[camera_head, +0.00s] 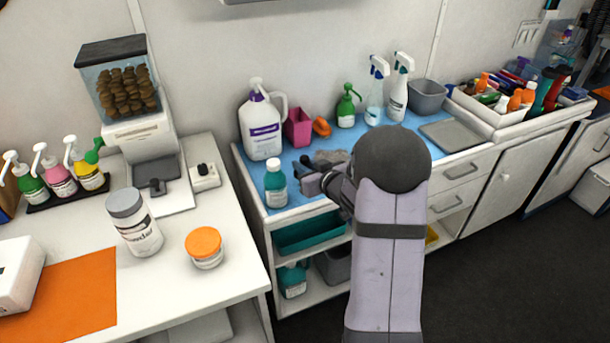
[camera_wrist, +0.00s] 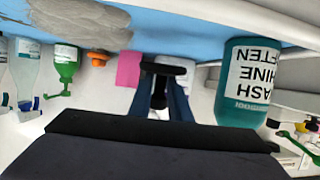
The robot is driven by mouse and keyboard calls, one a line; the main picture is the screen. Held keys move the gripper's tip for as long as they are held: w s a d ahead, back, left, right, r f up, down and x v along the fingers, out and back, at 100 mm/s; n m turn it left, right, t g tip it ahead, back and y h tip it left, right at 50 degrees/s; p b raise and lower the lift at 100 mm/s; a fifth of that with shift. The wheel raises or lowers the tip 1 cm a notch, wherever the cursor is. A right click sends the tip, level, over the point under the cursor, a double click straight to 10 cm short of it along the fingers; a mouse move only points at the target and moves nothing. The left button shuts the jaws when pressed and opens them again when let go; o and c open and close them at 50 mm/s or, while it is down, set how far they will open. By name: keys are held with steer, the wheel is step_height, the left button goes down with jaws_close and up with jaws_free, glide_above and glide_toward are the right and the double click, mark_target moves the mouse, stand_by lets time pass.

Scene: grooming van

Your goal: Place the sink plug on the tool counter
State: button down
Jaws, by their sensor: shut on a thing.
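My gripper (camera_head: 318,178) is over the left part of the blue-topped counter (camera_head: 280,193), just right of a teal bottle (camera_head: 275,185). In the wrist view my gripper (camera_wrist: 162,98) is shut on a small black piece, the sink plug (camera_wrist: 164,69), with its wide flat part across the fingertips. The plug is hard to make out in the head view, where my arm hides part of the counter. In the wrist view the picture is turned over, with the blue surface at the top; the plug appears apart from it.
The teal bottle (camera_wrist: 248,85) is close beside my gripper. A grey fuzzy pad (camera_wrist: 78,20) lies on the blue surface. A white jug (camera_head: 262,128), pink container (camera_head: 298,127), orange brush (camera_head: 321,126) and spray bottles (camera_head: 398,90) stand behind. A white counter (camera_head: 155,290) is at the left.

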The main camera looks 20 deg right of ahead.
steer(key=shift+f, duration=1.85)
steer(key=shift+f, duration=0.15)
steer(key=c, duration=1.6)
jaws_free()
steer(key=shift+s+r, duration=0.15)
steer(key=shift+r, duration=0.1)
steer(key=v, duration=1.1)
steer(key=shift+s+r, duration=0.15)
steer(key=shift+s, duration=0.2)
steer(key=shift+w+d, duration=0.1)
steer(key=shift+w, duration=0.05)
